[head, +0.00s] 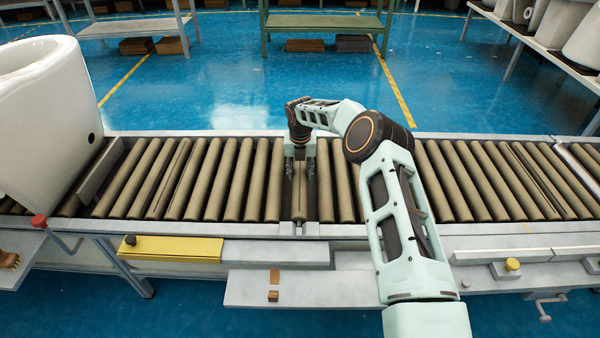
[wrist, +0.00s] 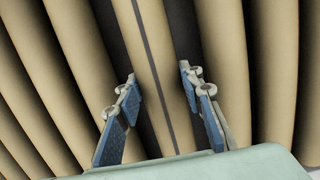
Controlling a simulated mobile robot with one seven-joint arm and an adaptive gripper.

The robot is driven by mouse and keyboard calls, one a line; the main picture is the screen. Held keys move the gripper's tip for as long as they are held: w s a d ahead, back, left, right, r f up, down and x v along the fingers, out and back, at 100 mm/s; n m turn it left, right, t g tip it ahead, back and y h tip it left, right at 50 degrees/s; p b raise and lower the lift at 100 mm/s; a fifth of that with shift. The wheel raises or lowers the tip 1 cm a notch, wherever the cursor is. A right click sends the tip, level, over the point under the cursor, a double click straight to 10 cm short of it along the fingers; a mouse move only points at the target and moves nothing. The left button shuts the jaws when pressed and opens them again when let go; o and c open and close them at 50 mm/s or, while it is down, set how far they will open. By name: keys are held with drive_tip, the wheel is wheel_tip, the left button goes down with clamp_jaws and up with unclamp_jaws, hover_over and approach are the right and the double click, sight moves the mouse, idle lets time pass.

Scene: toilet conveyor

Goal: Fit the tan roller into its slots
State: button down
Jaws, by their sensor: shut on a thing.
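The tan roller (head: 300,202) lies lengthwise across the conveyor, in line with the other rollers, with dark gaps on both sides. Its near end is by the conveyor's near rail (head: 345,231). My gripper (head: 300,174) points down over it and is shut on it, one finger on each side. In the wrist view the roller (wrist: 148,50) shows a dark stripe along its length and runs between the blue-padded fingers (wrist: 160,98). My gripper hides the roller's far part in the head view. I cannot tell whether its ends sit in the slots.
Neighbouring rollers (head: 232,180) lie close on both sides. A white toilet (head: 40,120) stands on the conveyor at the left. A yellow plate (head: 170,248) and a grey shelf (head: 300,290) are along the front. Open blue floor (head: 230,95) lies behind the conveyor.

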sight(300, 173)
drive_tip(key=shift+w+f+b, duration=0.1)
drive_tip(key=shift+f+b, duration=0.35)
drive_tip(key=shift+b, duration=0.05)
drive_tip(key=c, duration=1.3)
unclamp_jaws()
drive_tip(key=shift+f, duration=0.1)
drive_tip(key=r+p, duration=0.1)
drive_tip(key=r, duration=0.3)
drive_tip(key=s+r+p, duration=0.1)
drive_tip(key=r, duration=0.3)
drive_tip(key=r+p, duration=0.2)
drive_tip(key=r, duration=0.1)
drive_tip(key=shift+s+r, duration=0.35)
drive_tip(key=shift+r, duration=0.05)
drive_tip(key=shift+s+r, duration=0.15)
drive_tip(key=shift+r, duration=0.55)
